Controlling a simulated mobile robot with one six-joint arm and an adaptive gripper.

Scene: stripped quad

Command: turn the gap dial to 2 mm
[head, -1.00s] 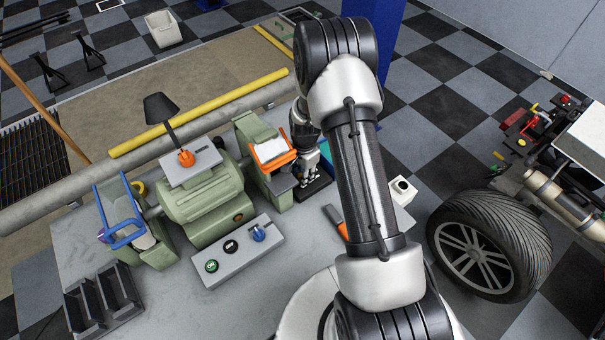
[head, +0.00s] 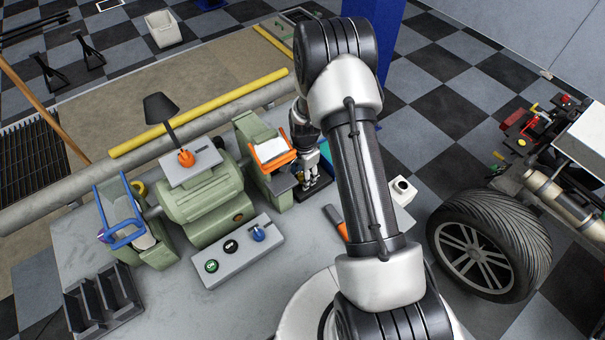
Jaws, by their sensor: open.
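A green bench grinder (head: 205,208) stands on the grey bench. My gripper (head: 308,181) is open beside the grinder's right wheel housing (head: 255,140), close to the grey rest below its orange-framed shield (head: 271,150). A small bluish part shows at the fingers, but I cannot tell whether it is the gap dial or whether they touch it. An orange knob (head: 186,158) sits on the grinder's pale top plate, and a blue knob (head: 258,234) on the front control box (head: 238,252). No dial scale is readable.
A blue-framed shield (head: 122,222) covers the grinder's left side. A dark lamp (head: 160,108) rises behind. A black compartment tray (head: 103,300) is at front left. An orange-and-grey tool (head: 336,222) and a white block (head: 402,190) lie right, partly behind my arm.

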